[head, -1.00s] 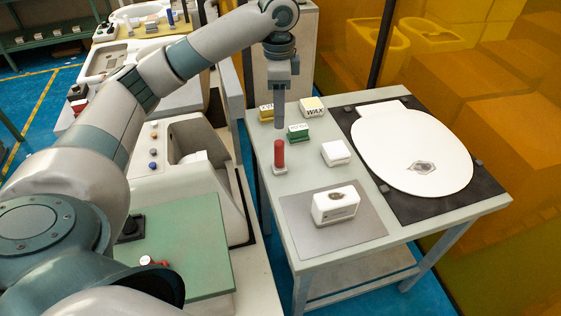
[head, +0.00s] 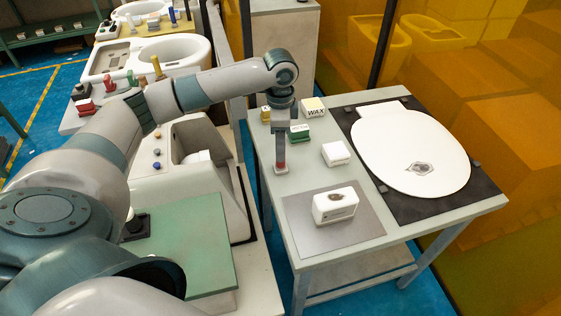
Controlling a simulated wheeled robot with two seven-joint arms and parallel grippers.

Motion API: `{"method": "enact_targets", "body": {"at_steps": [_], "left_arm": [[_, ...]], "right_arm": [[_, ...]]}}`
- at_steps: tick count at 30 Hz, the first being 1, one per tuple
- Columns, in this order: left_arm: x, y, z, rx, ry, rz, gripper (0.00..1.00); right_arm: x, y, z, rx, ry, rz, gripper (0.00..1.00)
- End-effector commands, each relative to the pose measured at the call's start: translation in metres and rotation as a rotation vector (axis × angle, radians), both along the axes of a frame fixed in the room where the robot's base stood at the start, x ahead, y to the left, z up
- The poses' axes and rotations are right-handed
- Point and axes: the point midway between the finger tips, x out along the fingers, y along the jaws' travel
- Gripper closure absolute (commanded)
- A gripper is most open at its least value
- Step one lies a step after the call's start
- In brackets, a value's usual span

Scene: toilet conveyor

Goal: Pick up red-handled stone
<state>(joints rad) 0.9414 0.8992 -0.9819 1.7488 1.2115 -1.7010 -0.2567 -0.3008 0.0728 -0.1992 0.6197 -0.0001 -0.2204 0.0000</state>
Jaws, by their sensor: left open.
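The red-handled stone (head: 281,170) stands upright near the left edge of the grey table. Only its pale base and the low part of its red handle show. My left gripper (head: 281,157) points straight down over it, with its open fingers at the handle and hiding the handle's upper part. I cannot tell whether the fingers touch it. My right gripper is out of view.
A white block (head: 336,153), a green-based block (head: 299,133) and a WAX box (head: 313,107) stand close by. A white block with a dark spot (head: 334,205) sits on a grey mat (head: 305,240). A toilet seat lid (head: 415,150) lies on the right.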

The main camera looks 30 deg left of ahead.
Motion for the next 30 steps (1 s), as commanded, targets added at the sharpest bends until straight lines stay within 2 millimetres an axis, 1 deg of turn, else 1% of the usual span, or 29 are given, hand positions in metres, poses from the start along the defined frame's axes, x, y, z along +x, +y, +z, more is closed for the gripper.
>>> {"method": "enact_targets", "body": {"at_steps": [5,8,11,14,18,21,30], "left_arm": [[0.0,0.0,-0.001,0.0,0.0,0.0,0.56],[0.0,0.0,-0.005,0.0,0.001,0.001,0.56],[-0.001,0.0,-0.014,0.001,0.003,0.001,0.56],[-0.001,0.0,-0.027,0.001,0.003,0.002,0.56],[-0.001,-0.001,-0.044,0.0,0.002,0.001,0.56],[-0.001,0.0,-0.05,0.001,0.001,0.0,0.56],[0.0,-0.001,-0.052,0.001,-0.001,0.0,0.56]], "right_arm": [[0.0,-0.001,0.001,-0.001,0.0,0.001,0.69],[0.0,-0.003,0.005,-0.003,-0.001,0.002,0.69],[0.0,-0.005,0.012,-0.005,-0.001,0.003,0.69],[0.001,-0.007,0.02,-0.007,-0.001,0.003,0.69],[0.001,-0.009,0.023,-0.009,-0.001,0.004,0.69],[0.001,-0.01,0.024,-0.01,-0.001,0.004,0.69],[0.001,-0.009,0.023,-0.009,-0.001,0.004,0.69]]}}
